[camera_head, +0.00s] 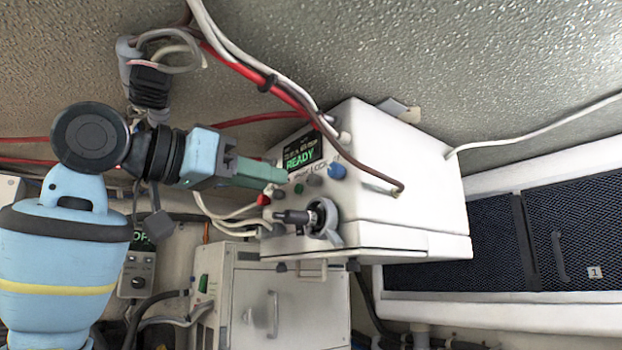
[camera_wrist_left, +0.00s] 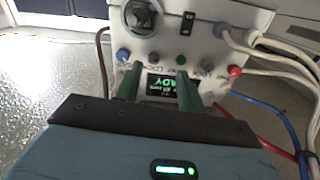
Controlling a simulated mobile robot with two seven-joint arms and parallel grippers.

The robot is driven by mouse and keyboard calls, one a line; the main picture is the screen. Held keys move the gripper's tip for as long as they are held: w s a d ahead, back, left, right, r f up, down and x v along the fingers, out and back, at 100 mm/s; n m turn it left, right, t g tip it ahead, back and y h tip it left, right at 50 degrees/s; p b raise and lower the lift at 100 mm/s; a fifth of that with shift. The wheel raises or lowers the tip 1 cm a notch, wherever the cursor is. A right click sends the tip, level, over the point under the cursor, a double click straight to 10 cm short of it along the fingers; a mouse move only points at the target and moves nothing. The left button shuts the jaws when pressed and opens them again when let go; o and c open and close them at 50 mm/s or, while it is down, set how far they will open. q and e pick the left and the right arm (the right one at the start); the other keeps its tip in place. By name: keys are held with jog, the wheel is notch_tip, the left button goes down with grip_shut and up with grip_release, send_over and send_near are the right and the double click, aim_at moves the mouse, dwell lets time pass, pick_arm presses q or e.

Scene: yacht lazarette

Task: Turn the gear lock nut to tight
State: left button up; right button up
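A white box (camera_head: 385,180) hangs on the wall, with a small screen reading READY and a row of coloured buttons on its front. Below the buttons is a round dark fitting with a grey ring and a black lever (camera_head: 322,218), which looks like the gear lock nut. It also shows at the top of the left wrist view (camera_wrist_left: 141,17). My left gripper (camera_head: 284,176) is in front of the panel at the screen and buttons, above the fitting and apart from it. Its green fingers (camera_wrist_left: 160,78) are spread with nothing between them. My right gripper is out of view.
A red button (camera_wrist_left: 234,71) and a blue button (camera_wrist_left: 123,54) flank the row near my fingers. White and red cables (camera_head: 262,75) run over and beside the box. A second white cabinet (camera_head: 250,300) stands below. Dark mesh panels (camera_head: 580,235) are at the right.

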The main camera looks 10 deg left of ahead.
aim_at(310, 178)
pick_arm(q)
jog(key=shift+w+d+r, duration=0.2)
jog(key=shift+w+d, duration=0.55)
jog(key=shift+d, duration=0.05)
jog(key=shift+w+d+r, duration=0.25)
jog(key=shift+w+d, duration=0.55)
jog(key=shift+w+d+r, duration=0.2)
jog(key=shift+w+d, duration=0.55)
jog(key=shift+d, duration=0.05)
jog(key=shift+c, duration=0.2)
grip_shut()
